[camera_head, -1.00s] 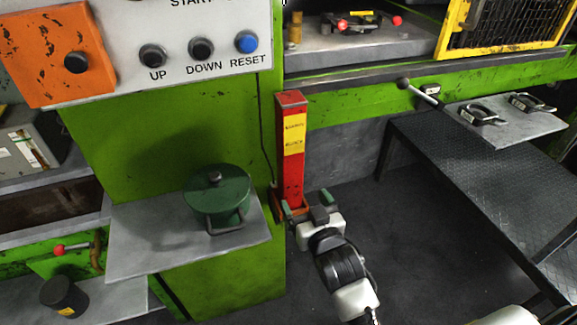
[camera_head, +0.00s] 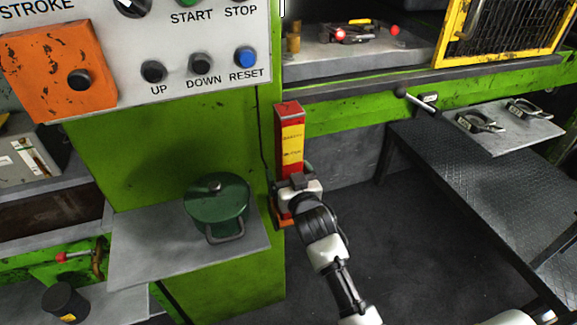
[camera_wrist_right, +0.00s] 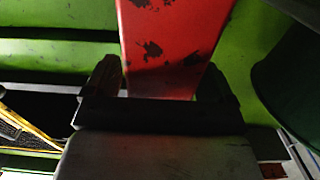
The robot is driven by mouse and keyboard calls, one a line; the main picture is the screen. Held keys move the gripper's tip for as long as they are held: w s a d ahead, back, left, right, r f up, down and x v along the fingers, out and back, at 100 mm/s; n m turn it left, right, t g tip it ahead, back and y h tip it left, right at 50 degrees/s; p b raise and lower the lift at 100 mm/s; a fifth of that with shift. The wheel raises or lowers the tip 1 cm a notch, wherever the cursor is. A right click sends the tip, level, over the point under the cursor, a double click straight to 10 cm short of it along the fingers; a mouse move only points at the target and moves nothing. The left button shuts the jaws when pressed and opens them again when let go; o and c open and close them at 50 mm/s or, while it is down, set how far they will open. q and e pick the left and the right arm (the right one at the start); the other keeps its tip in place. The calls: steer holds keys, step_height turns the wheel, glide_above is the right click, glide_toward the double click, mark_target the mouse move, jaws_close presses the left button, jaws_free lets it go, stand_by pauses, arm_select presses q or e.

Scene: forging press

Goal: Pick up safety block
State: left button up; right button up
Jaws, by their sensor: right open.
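The safety block (camera_head: 290,135) is a tall red post with a yellow label, standing upright in a small orange holder (camera_head: 284,222) against the green press frame. My right gripper (camera_head: 293,178) is at the block's lower half, in front of it. In the right wrist view the red block (camera_wrist_right: 172,45) with dark worn patches stands between the two fingers of the open gripper (camera_wrist_right: 160,88). The fingers lie on either side of it; I cannot tell whether they touch it. The gripper hides part of the block's lower end. My left gripper is not in view.
A green lidded pot (camera_head: 217,207) stands on a grey shelf (camera_head: 135,240) left of the block. A control panel (camera_head: 205,35) is above. The floor between is clear.

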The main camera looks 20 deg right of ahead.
steer(key=c, duration=1.6)
steer(key=shift+r, duration=0.15)
steer(key=shift+r, duration=0.2)
